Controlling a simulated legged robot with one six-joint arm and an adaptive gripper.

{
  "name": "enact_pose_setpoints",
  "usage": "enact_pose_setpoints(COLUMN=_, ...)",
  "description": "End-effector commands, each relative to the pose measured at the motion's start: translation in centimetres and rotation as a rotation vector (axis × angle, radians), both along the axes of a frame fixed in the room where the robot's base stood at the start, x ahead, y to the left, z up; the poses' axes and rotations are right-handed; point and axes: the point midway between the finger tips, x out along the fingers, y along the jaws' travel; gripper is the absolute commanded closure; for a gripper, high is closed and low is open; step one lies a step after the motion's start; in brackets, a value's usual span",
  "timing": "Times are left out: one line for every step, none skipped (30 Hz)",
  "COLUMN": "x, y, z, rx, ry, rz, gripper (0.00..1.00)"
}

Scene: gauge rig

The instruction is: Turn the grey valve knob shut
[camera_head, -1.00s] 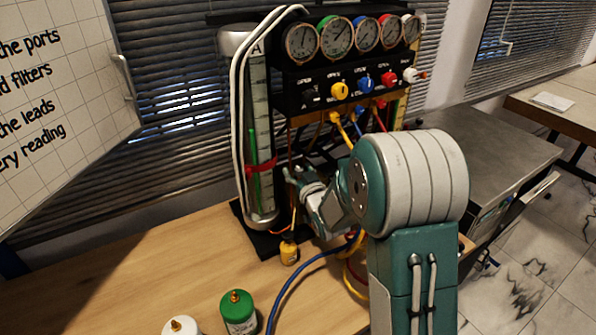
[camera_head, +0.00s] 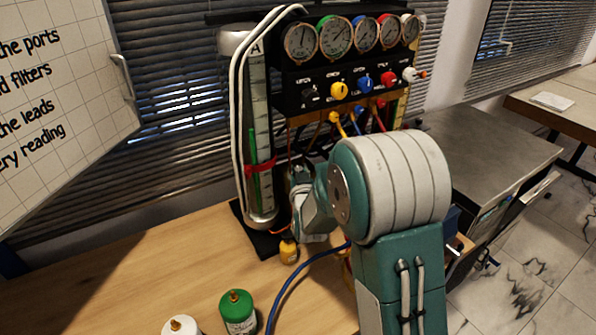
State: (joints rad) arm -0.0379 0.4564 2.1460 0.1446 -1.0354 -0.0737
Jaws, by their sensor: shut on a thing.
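The rig stands at the back of the wooden bench, with a row of knobs on its black panel (camera_head: 345,105). My gripper (camera_head: 299,172) is at the lower front of the rig, just right of the clear cylinder (camera_head: 259,125) with the red strap, and below the panel. It is small and dark in this view. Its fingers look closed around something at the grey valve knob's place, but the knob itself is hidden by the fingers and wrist.
A small yellow bottle (camera_head: 288,248) stands close under my wrist. A green canister (camera_head: 237,312) and a white one (camera_head: 181,326) stand at the front. A blue hose (camera_head: 295,283) crosses the bench. The bench's left part is clear.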

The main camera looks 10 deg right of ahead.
Motion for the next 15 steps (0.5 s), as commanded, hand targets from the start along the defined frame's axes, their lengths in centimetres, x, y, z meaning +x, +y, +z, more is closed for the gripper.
enact_pose_setpoints(x=0.07, y=0.34, z=0.03, rx=0.001, ry=-0.001, rz=-0.032, gripper=1.00)
enact_pose_setpoints(x=0.08, y=0.31, z=0.02, rx=0.001, ry=-0.001, rz=-0.056, gripper=1.00)
enact_pose_setpoints(x=0.08, y=0.35, z=0.01, rx=0.000, ry=-0.001, rz=-0.088, gripper=1.00)
enact_pose_setpoints(x=0.08, y=0.32, z=-0.01, rx=0.000, ry=0.000, rz=-0.112, gripper=1.00)
enact_pose_setpoints(x=0.08, y=0.32, z=-0.04, rx=0.001, ry=0.000, rz=-0.137, gripper=1.00)
enact_pose_setpoints(x=0.08, y=0.35, z=-0.05, rx=0.000, ry=0.000, rz=-0.168, gripper=1.00)
enact_pose_setpoints(x=0.09, y=0.31, z=-0.03, rx=0.000, ry=0.000, rz=-0.193, gripper=1.00)
enact_pose_setpoints(x=0.10, y=0.33, z=-0.01, rx=0.001, ry=-0.001, rz=-0.217, gripper=1.00)
enact_pose_setpoints(x=0.10, y=0.34, z=-0.01, rx=0.000, ry=-0.001, rz=-0.248, gripper=1.00)
enact_pose_setpoints(x=0.09, y=0.30, z=-0.02, rx=0.000, ry=0.000, rz=-0.273, gripper=1.00)
enact_pose_setpoints(x=0.10, y=0.32, z=-0.01, rx=0.001, ry=0.000, rz=-0.296, gripper=1.00)
enact_pose_setpoints(x=0.12, y=0.33, z=0.00, rx=-0.001, ry=-0.001, rz=-0.327, gripper=1.00)
enact_pose_setpoints(x=0.11, y=0.29, z=-0.03, rx=-0.002, ry=-0.001, rz=-0.350, gripper=1.00)
enact_pose_setpoints(x=0.11, y=0.30, z=-0.05, rx=-0.001, ry=0.000, rz=-0.373, gripper=1.00)
enact_pose_setpoints(x=0.13, y=0.31, z=-0.01, rx=0.000, ry=-0.001, rz=-0.402, gripper=1.00)
